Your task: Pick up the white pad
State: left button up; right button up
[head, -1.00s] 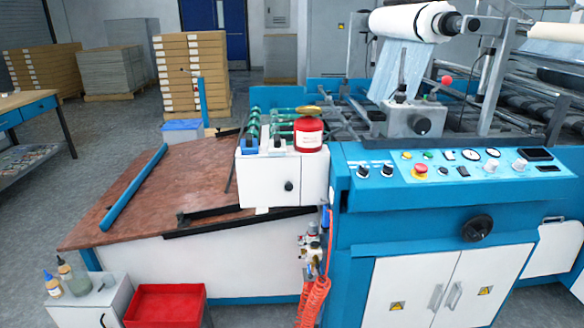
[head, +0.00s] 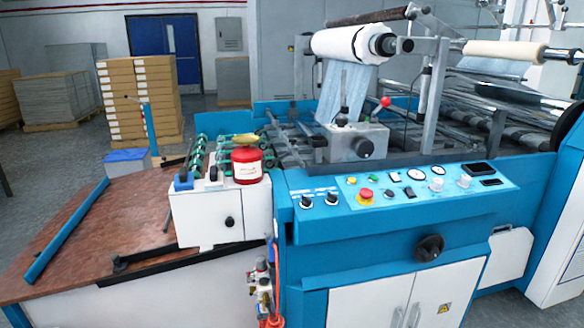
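I cannot make out a white pad for certain in the head view. A white cabinet (head: 195,222) beside the machine carries a red tin (head: 247,166) with a pale label and a yellowish item on top. Small blue and white items (head: 184,181) stand left of the tin, too small to identify. Neither of my grippers is in view.
The blue laminating machine (head: 330,255) with its control panel (head: 400,190) fills the middle and right. A white roll (head: 348,44) sits above it. A brown feed table (head: 110,235) with a blue bar (head: 66,232) is at left. Stacked boards (head: 140,95) stand behind.

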aim_at(214, 180)
jog(key=z, duration=0.3)
jog(key=i, duration=1.15)
jog(key=u, duration=0.2)
